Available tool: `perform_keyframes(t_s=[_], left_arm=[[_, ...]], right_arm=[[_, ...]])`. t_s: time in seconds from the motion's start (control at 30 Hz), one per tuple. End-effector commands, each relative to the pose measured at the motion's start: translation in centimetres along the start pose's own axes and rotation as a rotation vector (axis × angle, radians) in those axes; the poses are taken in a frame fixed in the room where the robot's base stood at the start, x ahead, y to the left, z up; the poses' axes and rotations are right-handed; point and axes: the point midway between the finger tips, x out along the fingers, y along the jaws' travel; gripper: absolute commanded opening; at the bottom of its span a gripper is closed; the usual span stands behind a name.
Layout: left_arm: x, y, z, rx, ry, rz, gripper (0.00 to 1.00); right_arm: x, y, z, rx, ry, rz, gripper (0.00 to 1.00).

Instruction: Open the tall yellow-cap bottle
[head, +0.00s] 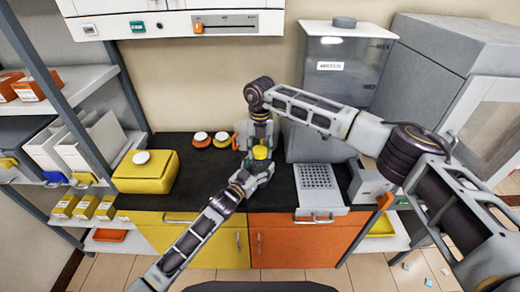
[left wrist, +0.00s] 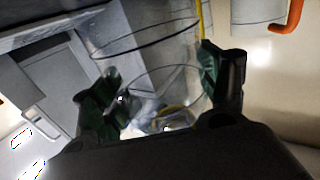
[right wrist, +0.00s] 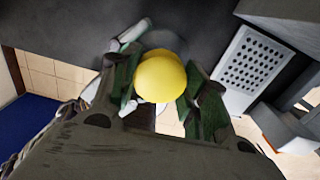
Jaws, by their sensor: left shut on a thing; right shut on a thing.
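The yellow cap (head: 260,152) shows between my two grippers over the black bench top in the head view. My right gripper (head: 260,142) comes from above and is shut on the cap, which sits between its green pads in the right wrist view (right wrist: 160,77). My left gripper (head: 252,178) is lower, shut on the clear bottle. In the left wrist view the clear bottle (left wrist: 155,80) spans between green finger pads, with a yellow ring (left wrist: 175,115) near the fingers. The grippers hide most of the bottle in the head view. I cannot tell whether cap and bottle are joined.
A yellow box with a white knob (head: 145,170) stands left on the bench. A perforated tray (head: 318,178) and a grey cabinet (head: 335,100) are right. A shelf rack (head: 70,130) stands far left.

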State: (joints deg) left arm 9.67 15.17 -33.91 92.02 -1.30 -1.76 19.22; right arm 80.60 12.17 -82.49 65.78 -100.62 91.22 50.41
Motion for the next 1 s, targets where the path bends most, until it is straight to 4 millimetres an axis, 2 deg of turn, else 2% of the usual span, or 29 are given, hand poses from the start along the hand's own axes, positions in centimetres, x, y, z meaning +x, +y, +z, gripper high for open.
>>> perform_keyframes(t_s=[1.0], left_arm=[[-0.02,0.1,0.02,0.0,0.0,0.001,0.07]], right_arm=[[-0.11,-0.07,0.13,-0.809,-0.003,-0.001,0.16]])
